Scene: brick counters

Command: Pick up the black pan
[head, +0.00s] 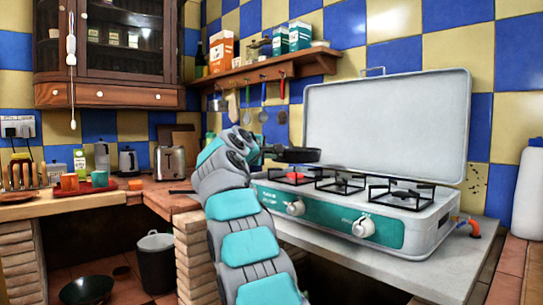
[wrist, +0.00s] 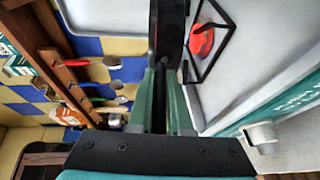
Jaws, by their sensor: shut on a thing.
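The black pan (head: 291,154) is above the left burner of the camping stove (head: 362,212) in the head view. In the wrist view its dark side (wrist: 170,35) runs up from between the fingers. My gripper (head: 257,152) is at the pan's left side and shut on it. The wrist view shows both green fingers (wrist: 161,85) close together around the dark handle part. The pan looks roughly level and a little above the burner grate; the exact gap cannot be told. The far side of the grip is hidden by my arm in the head view.
The stove's raised lid (head: 388,125) stands behind the pan. A wall shelf (head: 270,78) with hanging utensils is above left. A toaster (head: 170,162) and cups stand on the left counter. A dark bowl or pan (head: 87,290) and a bin (head: 156,262) are on the floor.

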